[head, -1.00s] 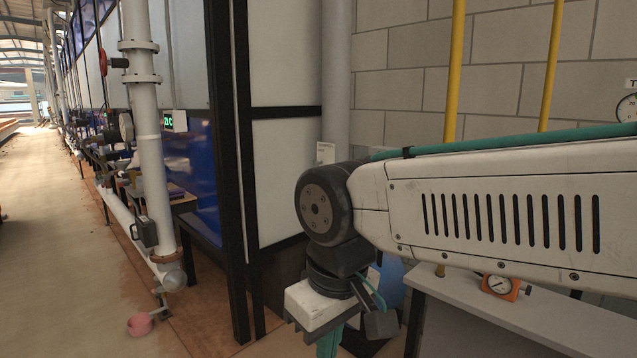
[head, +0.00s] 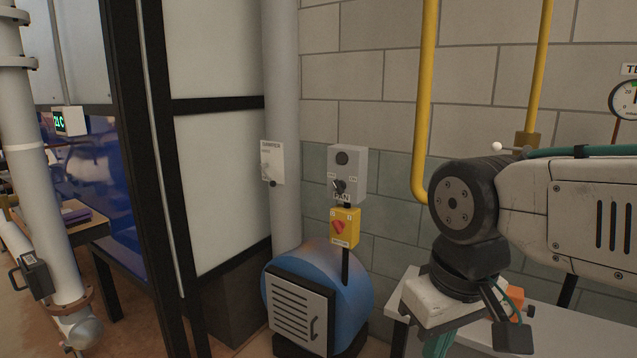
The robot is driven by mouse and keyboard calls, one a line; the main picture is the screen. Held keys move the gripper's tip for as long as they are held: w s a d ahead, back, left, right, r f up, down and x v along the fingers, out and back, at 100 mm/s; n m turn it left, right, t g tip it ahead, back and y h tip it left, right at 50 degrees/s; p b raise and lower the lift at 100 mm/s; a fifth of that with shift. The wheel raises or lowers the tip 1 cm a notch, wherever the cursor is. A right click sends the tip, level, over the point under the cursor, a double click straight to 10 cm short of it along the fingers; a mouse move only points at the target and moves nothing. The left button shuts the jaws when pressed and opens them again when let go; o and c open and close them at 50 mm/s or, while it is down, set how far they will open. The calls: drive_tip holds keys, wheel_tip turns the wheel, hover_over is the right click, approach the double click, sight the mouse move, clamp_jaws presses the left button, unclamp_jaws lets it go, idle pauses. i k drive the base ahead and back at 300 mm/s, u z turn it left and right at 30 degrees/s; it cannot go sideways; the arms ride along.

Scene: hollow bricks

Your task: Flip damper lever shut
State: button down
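A white plate with lettering that seems to read "DAMPER" (head: 272,162) is fixed on a grey vertical duct (head: 282,80) left of the middle. A small dark knob-like part (head: 272,184) shows at the plate's lower edge; I cannot make out the lever's position. The end of my arm, with a pale block and a teal part of my gripper (head: 438,345), hangs at the lower right, well apart from the plate. The fingertips are cut off by the bottom edge, so open or shut does not show.
A blue blower (head: 348,285) with a louvred cover stands below the duct. A grey switch box (head: 347,172) and a yellow box with a red knob (head: 344,228) are right of the duct. A yellow pipe (head: 424,100) and a grey bench (head: 550,325) are at the right.

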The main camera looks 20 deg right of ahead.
sight(261, 166)
drive_tip(key=z, duration=0.1)
drive_tip(key=i, duration=1.2)
drive_tip(key=u, duration=0.65)
